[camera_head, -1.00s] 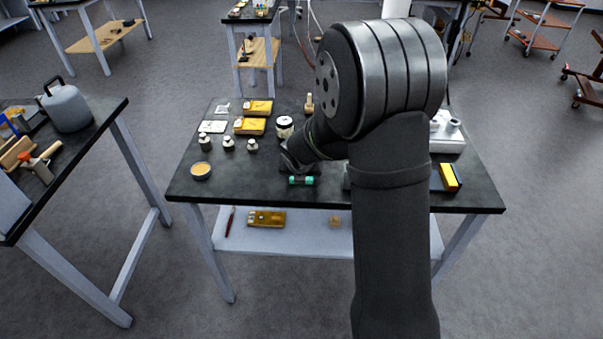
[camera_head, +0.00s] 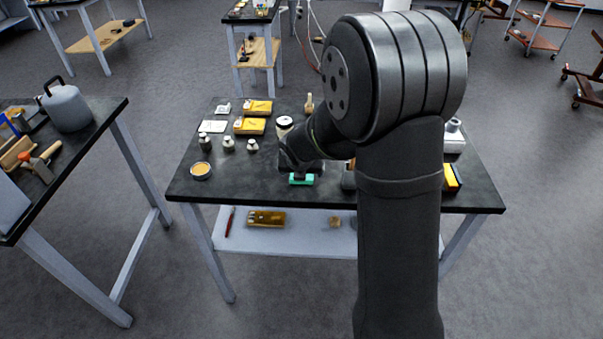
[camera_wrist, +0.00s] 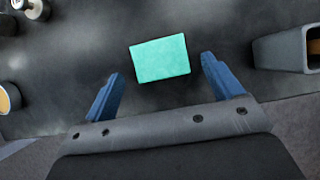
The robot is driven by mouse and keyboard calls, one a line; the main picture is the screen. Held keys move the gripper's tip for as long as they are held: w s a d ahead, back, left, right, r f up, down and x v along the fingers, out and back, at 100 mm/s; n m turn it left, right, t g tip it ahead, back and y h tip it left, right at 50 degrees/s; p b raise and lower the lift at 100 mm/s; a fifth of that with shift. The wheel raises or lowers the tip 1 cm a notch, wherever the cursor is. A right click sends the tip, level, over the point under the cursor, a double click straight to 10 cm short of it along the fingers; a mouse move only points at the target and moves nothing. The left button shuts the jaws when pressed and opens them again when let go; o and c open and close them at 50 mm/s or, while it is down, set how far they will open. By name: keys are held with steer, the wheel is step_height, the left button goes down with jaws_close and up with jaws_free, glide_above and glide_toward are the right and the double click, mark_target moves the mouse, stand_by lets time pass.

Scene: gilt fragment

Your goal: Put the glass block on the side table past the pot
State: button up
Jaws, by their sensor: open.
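The glass block (camera_head: 301,180), a small teal-green block, lies on the dark worktable (camera_head: 235,186) near its front edge. In the wrist view the block (camera_wrist: 160,58) sits ahead of and between the two blue fingers of my gripper (camera_wrist: 163,76), with a gap on each side. My gripper is open and empty. In the head view my arm hides much of the gripper. The pot (camera_head: 68,108), grey with a black handle, stands on the side table (camera_head: 97,127) at the left.
Pale knobbed weights (camera_head: 228,145), a round yellow-topped dish (camera_head: 201,171) and yellow boxes (camera_head: 250,126) stand left on the worktable. A grey hollow holder (camera_wrist: 282,50) is right of the block in the wrist view. Tools (camera_head: 38,165) lie on the side table before the pot.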

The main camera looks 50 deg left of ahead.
steer(key=v, duration=0.9)
steer(key=shift+r, duration=0.3)
steer(key=shift+s+d, duration=0.1)
steer(key=x, duration=1.2)
steer(key=shift+f, duration=0.2)
steer(key=shift+r, duration=0.15)
